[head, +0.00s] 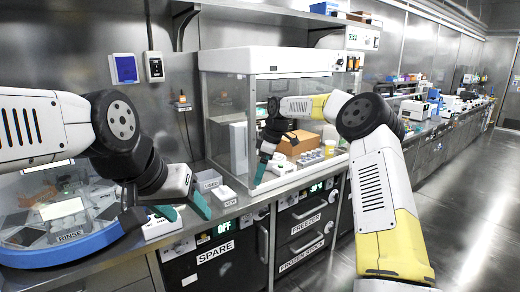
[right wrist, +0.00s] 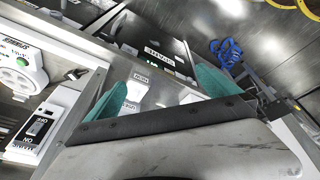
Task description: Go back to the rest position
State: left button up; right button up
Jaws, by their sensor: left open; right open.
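My left gripper (head: 188,212) is in the head view at left centre, over the bench front edge. Its two teal fingers are apart, with nothing between them. My right gripper (head: 264,166) is at the glass cabinet's front, its teal finger pointing down; the arm comes in from the right, bent at a raised elbow. In the right wrist view its two teal fingers (right wrist: 160,92) are spread wide, with nothing held between them. Small white labelled boxes show beyond the fingers there.
The glass-walled cabinet (head: 222,120) holds a cardboard box (head: 294,146) and a yellow-topped cup (head: 330,148). A blue-rimmed round machine (head: 62,249) is below my left arm. Small white boxes (head: 223,194) stand on the bench. Open floor (head: 470,220) lies at right.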

jog(key=s+d+r+m+t+h, duration=0.1)
jog(key=s+d+r+m, duration=0.25)
jog(key=s+r, duration=0.55)
jog(key=s+d+r+m+t+h, duration=0.1)
jog(key=s+d+r+m+t, duration=0.25)
jog(key=s, duration=0.85)
jog(key=s+d+m, duration=0.3)
jog(key=s+m, duration=0.1)
jog(key=s, duration=0.6)
jog(key=s+d+f+m+y, duration=0.1)
jog(key=s+d+m, duration=0.2)
jog(key=s, duration=0.7)
jog(key=shift+s+d+f+m, duration=0.25)
jog(key=shift+s+d+m, duration=0.05)
jog(key=shift+m, duration=0.3)
